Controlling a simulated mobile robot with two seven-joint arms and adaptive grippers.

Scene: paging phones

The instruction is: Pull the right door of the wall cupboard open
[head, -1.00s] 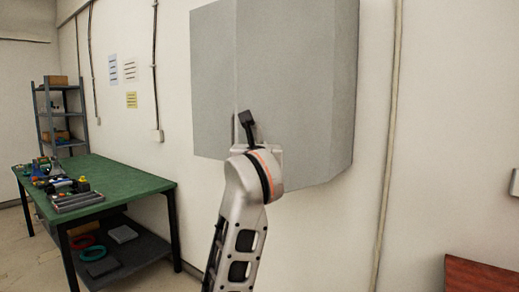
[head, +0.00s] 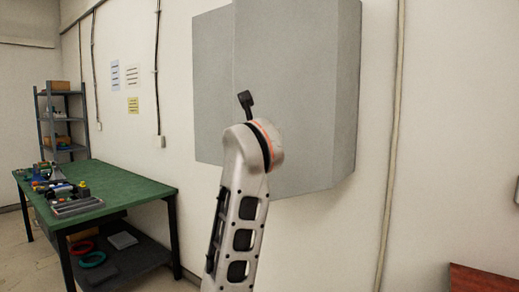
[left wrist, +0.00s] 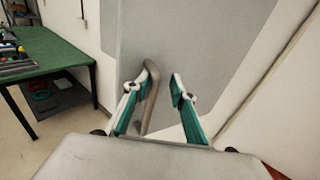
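The grey wall cupboard (head: 213,90) hangs on the wall at the middle of the head view. Its right door (head: 300,90) is the wide panel; its left edge overlaps the left part and its bottom edge sits lower, so it looks slightly ajar. In the left wrist view the door (left wrist: 200,40) fills the upper middle, with a curved bar handle (left wrist: 151,95) on it. My left gripper (left wrist: 161,84) is open, its teal fingers apart with the handle between them, close to the left finger; contact is unclear. In the head view my wrist hides handle and fingers. My right gripper is out of view.
A green table (head: 130,185) with parts on it stands at the left, with a shelf rack (head: 60,120) behind it. A pipe (head: 391,130) runs down the wall right of the cupboard. A reddish-brown surface (head: 485,280) shows at lower right.

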